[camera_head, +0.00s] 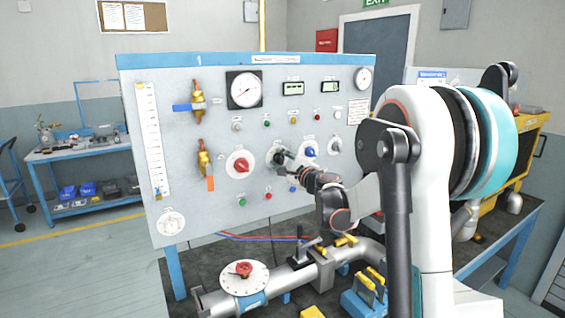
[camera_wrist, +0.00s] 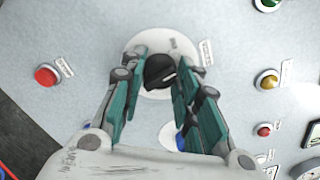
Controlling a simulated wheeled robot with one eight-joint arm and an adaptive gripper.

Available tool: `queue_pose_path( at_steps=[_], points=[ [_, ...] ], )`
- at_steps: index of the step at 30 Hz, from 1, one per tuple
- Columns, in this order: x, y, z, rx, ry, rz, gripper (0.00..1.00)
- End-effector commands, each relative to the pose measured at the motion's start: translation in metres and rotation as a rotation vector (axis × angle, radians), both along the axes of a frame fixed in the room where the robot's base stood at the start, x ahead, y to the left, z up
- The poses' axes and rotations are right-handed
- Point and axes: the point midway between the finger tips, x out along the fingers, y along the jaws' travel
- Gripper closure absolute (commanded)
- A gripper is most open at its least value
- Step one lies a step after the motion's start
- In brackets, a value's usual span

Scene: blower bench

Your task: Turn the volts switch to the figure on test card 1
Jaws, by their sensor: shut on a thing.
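A black knob (camera_wrist: 160,72) sits on a round white dial plate (camera_wrist: 150,110) on the grey panel. In the wrist view my gripper (camera_wrist: 161,66) has one teal finger on each side of the knob and is shut on it. In the head view my gripper (camera_head: 287,160) reaches the panel between the red knob and the blue knob, and hides most of the black knob's dial. The dial marks and the small label beside it are too blurred to read. A white printed card (camera_head: 357,111) is on the panel's upper right; its text cannot be read.
A red knob (camera_head: 241,165) is left of my gripper and a blue knob (camera_head: 310,152) is close on its right. A red button (camera_wrist: 47,76) shows in the wrist view. Pipework with a red-handled valve (camera_head: 244,269) lies on the bench below the panel.

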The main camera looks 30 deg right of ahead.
Motion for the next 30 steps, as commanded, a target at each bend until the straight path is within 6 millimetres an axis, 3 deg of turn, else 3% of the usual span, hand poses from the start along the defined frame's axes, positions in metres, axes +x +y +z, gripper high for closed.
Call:
queue_pose_path(
  at_steps=[12, 28, 29, 30],
  points=[
    [-0.0004, 0.0002, -0.0008, 0.189, 0.007, 0.001, 0.94],
    [-0.0005, 0.0002, -0.0009, 0.213, 0.008, 0.001, 0.94],
    [-0.0005, 0.0003, -0.001, 0.213, 0.008, 0.001, 0.66],
    [-0.0005, 0.0001, -0.001, 0.213, 0.008, 0.001, 0.57]
  ],
)
